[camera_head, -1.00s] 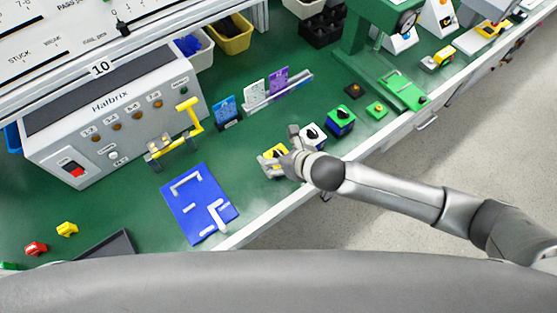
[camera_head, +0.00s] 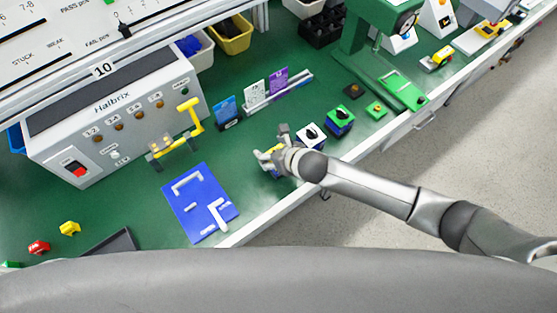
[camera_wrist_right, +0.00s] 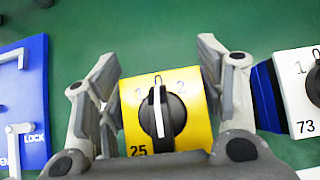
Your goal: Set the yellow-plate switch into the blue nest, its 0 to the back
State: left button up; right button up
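The yellow-plate switch (camera_wrist_right: 140,110) shows in the right wrist view with a black knob, a white pointer line, the marks 1, 0, 2 and the number 25. Its 0 is at the top of that view. My right gripper (camera_wrist_right: 163,82) is open around it, one finger close along each side; firm contact is not clear. In the head view my right gripper (camera_head: 273,146) mostly hides the switch. The blue nest (camera_head: 184,217) lies to the left, empty, with white corner guides; its edge also shows in the right wrist view (camera_wrist_right: 36,85). My left gripper is not in view.
A white-plate switch marked 73 (camera_wrist_right: 312,112) stands close beside my right finger; it also shows in the head view (camera_head: 304,139). A green-plate switch (camera_head: 340,121) is beyond it. The Halbrix tester (camera_head: 112,110) and a yellow handle (camera_head: 190,112) stand behind the nest.

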jog(key=c, duration=0.6)
jog(key=shift+r, duration=0.1)
jog(key=shift+c, duration=0.2)
